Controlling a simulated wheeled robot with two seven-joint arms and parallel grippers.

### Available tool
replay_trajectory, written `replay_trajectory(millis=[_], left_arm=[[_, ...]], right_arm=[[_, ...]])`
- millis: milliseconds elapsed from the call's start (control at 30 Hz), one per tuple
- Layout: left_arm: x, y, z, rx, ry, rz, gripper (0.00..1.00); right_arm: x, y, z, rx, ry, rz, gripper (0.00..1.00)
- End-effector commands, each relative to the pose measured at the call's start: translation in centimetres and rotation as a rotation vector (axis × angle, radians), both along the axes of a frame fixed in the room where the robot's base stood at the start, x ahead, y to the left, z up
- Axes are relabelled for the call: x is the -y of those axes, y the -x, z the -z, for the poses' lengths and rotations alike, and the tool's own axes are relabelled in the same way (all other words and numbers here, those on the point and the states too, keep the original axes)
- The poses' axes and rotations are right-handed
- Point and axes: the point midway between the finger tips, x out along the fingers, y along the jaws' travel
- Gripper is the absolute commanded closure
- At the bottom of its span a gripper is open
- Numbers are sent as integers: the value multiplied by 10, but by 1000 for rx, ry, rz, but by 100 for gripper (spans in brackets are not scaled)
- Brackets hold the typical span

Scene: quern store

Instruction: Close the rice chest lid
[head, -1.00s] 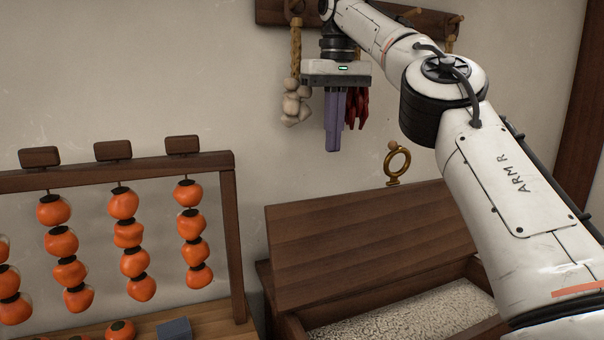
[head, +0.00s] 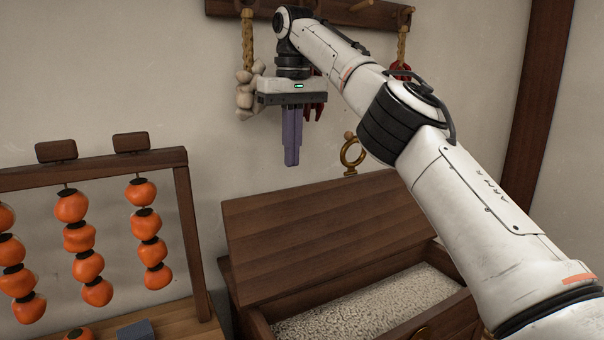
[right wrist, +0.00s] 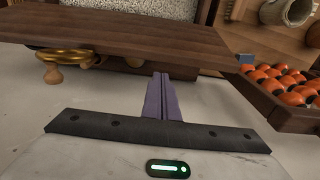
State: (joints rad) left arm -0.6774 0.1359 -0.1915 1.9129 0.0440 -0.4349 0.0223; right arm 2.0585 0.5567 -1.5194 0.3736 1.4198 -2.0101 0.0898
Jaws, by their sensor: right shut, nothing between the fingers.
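The rice chest (head: 262,326) is a dark wooden box at lower centre in the head view, filled with pale rice (head: 370,305). Its wooden lid (head: 320,232) stands raised and tilted back toward the wall. A brass ring (head: 352,153) shows behind the lid's upper edge. My right gripper (head: 291,165) has purple fingers pointing down, shut and empty, above and behind the lid near the wall. In the right wrist view the fingers (right wrist: 163,98) lie close to the lid's edge (right wrist: 120,38); I cannot tell if they touch. My left gripper is not in view.
A wooden rack (head: 185,220) with strings of orange persimmons stands left of the chest. A peg rail (head: 340,12) with hanging garlic and red peppers is on the wall behind my right gripper. A blue block (head: 135,330) lies at the lower left.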

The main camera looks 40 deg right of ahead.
Motion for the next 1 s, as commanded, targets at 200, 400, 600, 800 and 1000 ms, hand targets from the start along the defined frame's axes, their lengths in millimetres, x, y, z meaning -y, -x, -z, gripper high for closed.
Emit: replay_trajectory(millis=[200,400,600,800,1000], left_arm=[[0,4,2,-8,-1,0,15],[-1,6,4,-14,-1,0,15],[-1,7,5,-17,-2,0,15],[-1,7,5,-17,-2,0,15],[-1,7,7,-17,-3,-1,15]], right_arm=[[-1,-2,26,-2,-1,-5,100],[2,0,44,-3,-1,2,100],[4,1,50,0,0,7,100],[4,1,50,0,1,7,100],[1,-2,50,11,4,1,100]])
